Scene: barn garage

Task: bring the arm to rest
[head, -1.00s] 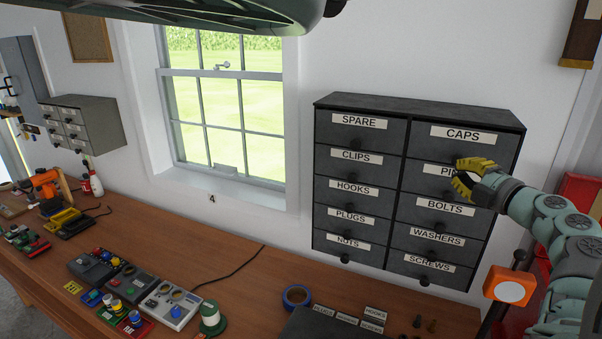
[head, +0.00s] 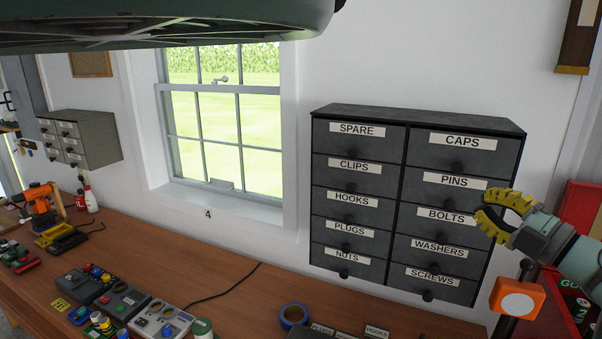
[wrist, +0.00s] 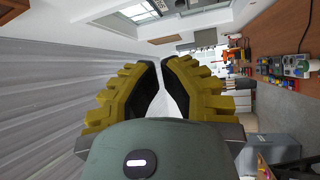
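My gripper (head: 497,215) is at the right of the head view, with yellow ribbed fingers curved towards each other. It shows in front of the right edge of the dark drawer cabinet (head: 409,109), near the BOLTS and PINS drawers; whether it touches the cabinet cannot be told. In the wrist view, my gripper (wrist: 162,62) has its fingertips close together with a narrow gap, and nothing is seen between them. All the labelled drawers look closed. My forearm comes in from the right edge.
An orange-and-white box (head: 517,299) on a post and a red case (head: 582,210) are close below and beside my arm. The wooden workbench (head: 150,252) holds several devices, blue tape (head: 294,315) and an orange tool (head: 42,205). The wall above the cabinet is clear.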

